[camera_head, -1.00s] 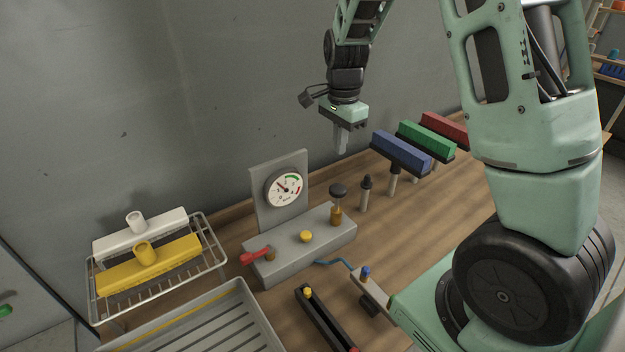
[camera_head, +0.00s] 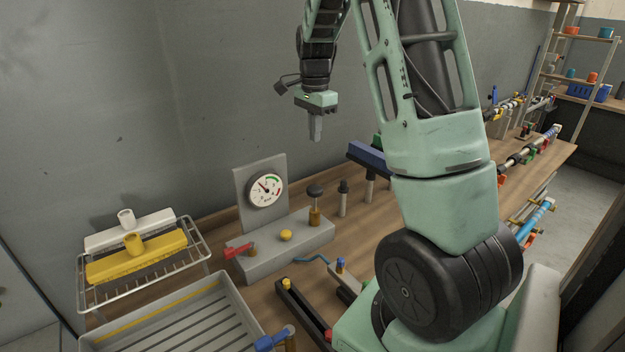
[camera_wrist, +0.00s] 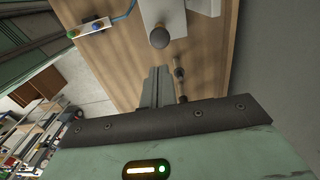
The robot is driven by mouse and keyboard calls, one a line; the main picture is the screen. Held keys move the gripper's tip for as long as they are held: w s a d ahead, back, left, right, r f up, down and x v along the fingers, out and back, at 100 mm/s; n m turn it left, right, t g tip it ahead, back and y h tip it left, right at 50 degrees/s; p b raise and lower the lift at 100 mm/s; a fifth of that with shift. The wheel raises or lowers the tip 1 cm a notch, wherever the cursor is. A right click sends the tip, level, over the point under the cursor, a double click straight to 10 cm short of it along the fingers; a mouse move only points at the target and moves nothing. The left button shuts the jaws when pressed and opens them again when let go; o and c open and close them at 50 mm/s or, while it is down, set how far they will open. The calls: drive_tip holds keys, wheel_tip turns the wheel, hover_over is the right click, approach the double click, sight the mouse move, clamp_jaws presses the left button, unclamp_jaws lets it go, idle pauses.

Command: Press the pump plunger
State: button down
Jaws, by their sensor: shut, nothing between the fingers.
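The pump (camera_head: 290,249) is a grey block on the wooden bench, with an upright plate and a round gauge (camera_head: 266,190) at its back. Its plunger (camera_head: 315,192) has a dark round knob on a brass stem at the block's right end. My gripper (camera_head: 316,136) is shut and empty, pointing down. It hangs in the air above the plunger, clear of it. In the wrist view its fingers (camera_wrist: 157,72) lie together.
A dark-tipped post (camera_head: 343,197) stands close right of the plunger. A wire rack (camera_head: 205,252) and a grey tray (camera_head: 160,322) are at left.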

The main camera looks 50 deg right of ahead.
sight(315, 188)
wheel_tip(315, 188, down, 14)
drive_tip(key=p, duration=0.4)
drive_tip(key=shift+p, duration=0.35)
wheel_tip(315, 188, down, 5)
drive_tip(key=b, duration=0.3)
drive_tip(key=shift+r, duration=0.1)
drive_tip(key=shift+s+r, duration=0.1)
wheel_tip(315, 188, up, 5)
drive_tip(key=p, duration=0.3)
drive_tip(key=shift+p, duration=0.35)
drive_tip(key=shift+r+b, duration=0.4)
drive_tip(key=shift+b, duration=0.5)
wheel_tip(315, 188, up, 9)
drive_tip(key=b, duration=0.2)
drive_tip(key=shift+f, duration=0.2)
